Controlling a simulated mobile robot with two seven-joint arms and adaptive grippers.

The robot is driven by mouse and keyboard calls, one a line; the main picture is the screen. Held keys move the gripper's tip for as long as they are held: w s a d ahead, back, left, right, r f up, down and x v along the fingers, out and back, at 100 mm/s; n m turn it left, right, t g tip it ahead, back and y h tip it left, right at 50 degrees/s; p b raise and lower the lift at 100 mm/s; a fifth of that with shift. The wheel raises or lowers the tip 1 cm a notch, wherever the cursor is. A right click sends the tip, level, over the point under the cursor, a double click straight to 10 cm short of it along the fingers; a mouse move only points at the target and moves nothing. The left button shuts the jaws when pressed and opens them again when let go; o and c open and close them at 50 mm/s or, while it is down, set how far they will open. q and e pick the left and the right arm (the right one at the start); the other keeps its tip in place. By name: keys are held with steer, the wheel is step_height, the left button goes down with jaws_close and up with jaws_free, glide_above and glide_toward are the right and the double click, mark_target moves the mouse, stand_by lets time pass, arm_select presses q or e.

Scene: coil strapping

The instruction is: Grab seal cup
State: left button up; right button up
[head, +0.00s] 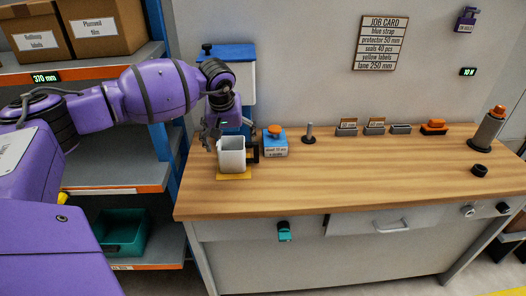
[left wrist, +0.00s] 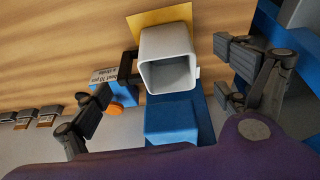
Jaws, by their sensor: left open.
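The seal cup (head: 231,157) is a pale grey, square, open-topped cup with a black handle on its right side. It stands upright on a yellow pad (head: 234,177) at the left end of the workbench. My left gripper (head: 222,128) hangs just above and behind the cup, open. In the left wrist view the cup (left wrist: 167,60) shows between the two spread black fingers, with its mouth toward the camera and its inside looking empty. The fingers appear apart from its walls. My right gripper is not in view.
A blue dispenser (head: 274,145) with an orange knob stands close right of the cup. A blue-topped white unit (head: 237,78) stands behind. A metal post (head: 309,133) and several small holders are farther right. A shelf rack (head: 110,190) borders the left. The bench's front middle is clear.

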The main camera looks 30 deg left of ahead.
mark_target(239, 154)
arm_select(q)
steer(key=shift+w+a+f, duration=0.25)
steer(key=shift+a, duration=0.25)
steer(key=shift+w+a+f, duration=0.2)
steer(key=shift+a, duration=0.3)
steer(key=x, duration=0.3)
steer(key=p+x, duration=0.1)
steer(key=x, duration=0.1)
steer(key=shift+d+f, duration=0.15)
steer(key=shift+d, duration=0.15)
steer(key=shift+c, duration=0.5)
steer(key=c, duration=2)
steer(key=shift+c, duration=0.4)
steer(key=shift+w+r, duration=0.1)
steer(key=shift+r, duration=0.2)
